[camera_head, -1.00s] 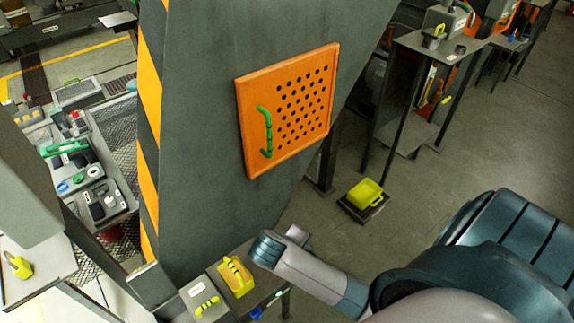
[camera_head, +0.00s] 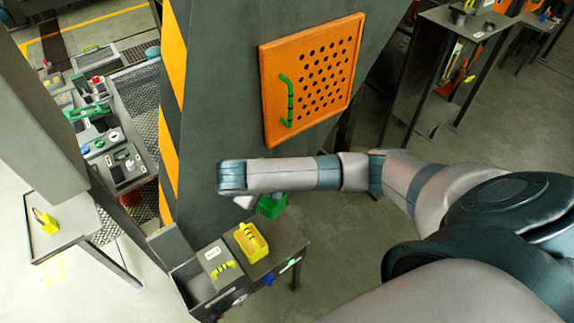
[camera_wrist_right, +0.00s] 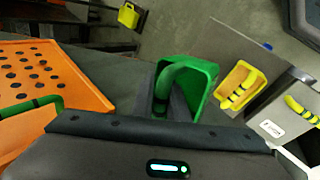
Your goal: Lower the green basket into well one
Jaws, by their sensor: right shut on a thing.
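A green basket (camera_head: 271,206) hangs under my right gripper (camera_head: 246,200), partly covered by my forearm in the head view. In the right wrist view the green basket (camera_wrist_right: 203,82) has its curved green handle between the dark fingers of my right gripper (camera_wrist_right: 163,98), which is shut on it. The basket is above and beyond the bench (camera_head: 278,240), apart from it. A yellow basket (camera_head: 250,241) sits on this bench; it also shows in the right wrist view (camera_wrist_right: 237,86). No well can be clearly identified as well one; the small label is unreadable. My left gripper is out of view.
A grey box (camera_head: 216,258) with a yellow handle stands left of the yellow basket. An orange perforated panel (camera_head: 311,78) with a green handle is on the large grey column behind. A side table (camera_head: 70,222) at left holds a yellow item. Another yellow basket (camera_wrist_right: 128,15) stands farther off.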

